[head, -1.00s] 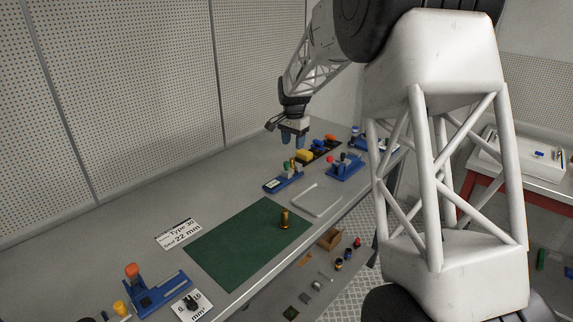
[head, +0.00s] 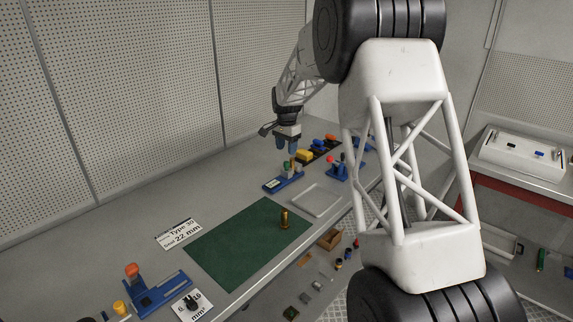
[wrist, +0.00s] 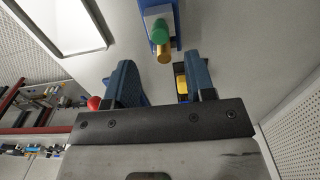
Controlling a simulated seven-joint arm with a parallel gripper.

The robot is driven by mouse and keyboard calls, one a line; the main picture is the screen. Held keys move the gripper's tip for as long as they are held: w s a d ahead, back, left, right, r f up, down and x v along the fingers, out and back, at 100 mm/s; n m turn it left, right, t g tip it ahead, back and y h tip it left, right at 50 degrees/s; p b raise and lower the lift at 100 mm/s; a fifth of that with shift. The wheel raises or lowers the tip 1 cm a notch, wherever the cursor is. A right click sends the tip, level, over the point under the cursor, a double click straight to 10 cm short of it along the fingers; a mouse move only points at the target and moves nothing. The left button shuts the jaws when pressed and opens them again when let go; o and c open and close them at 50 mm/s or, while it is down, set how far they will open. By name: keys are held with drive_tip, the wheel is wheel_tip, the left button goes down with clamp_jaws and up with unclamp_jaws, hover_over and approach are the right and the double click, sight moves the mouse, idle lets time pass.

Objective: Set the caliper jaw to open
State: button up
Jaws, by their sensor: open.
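A blue bench device (head: 282,184) with a small pale display stands on the grey table; it looks like the caliper. It carries a green part and a yellow-gold part, which show in the wrist view as a green cylinder (wrist: 159,29) with a gold end (wrist: 164,53). My gripper (head: 286,151) is open and empty, just above the device's far end. In the wrist view the gold end lies ahead of the gap between my blue fingers (wrist: 163,75), apart from both. Whether the jaw is open cannot be told.
A white tray (head: 337,197) lies right of the device. A blue fixture with a red knob (head: 337,171) and a row of yellow, blue and orange parts (head: 305,155) stand close by. A green mat (head: 240,245) bears a brass piece (head: 284,219). A label card (head: 178,233) lies left.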

sight(287, 162)
drive_tip(key=shift+f, duration=3.65)
clamp_jaws()
